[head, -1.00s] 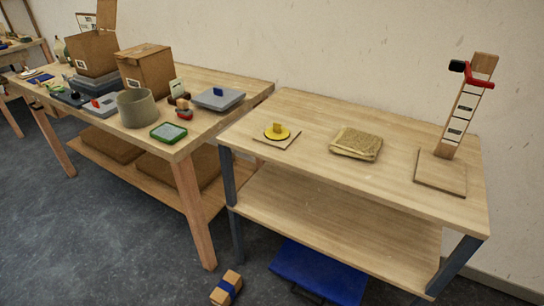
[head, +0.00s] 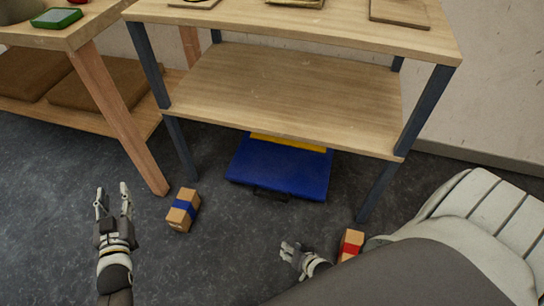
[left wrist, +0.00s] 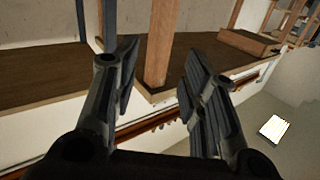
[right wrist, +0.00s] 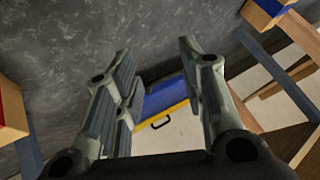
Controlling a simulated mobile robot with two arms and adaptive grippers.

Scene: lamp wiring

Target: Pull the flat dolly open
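The flat dolly (head: 278,168) is a low blue slab on the floor under the shelf table, with a yellow strip (head: 290,143) along its back and a dark handle (head: 270,193) at its front edge. In the right wrist view, the blue dolly (right wrist: 163,98) with a yellow edge and dark handle shows beyond the fingers. My right gripper (head: 290,247) is open and empty, in front of the dolly and apart from it. My left gripper (head: 113,190) is open and empty, well left of the dolly; the right wrist view also shows the right fingers (right wrist: 153,48) apart.
A box with a blue band (head: 183,210) lies on the floor between my left gripper and the dolly. A box with a red band (head: 350,245) is beside my right gripper. Dark table legs (head: 183,150) flank the dolly, with a lower shelf (head: 280,95) above it.

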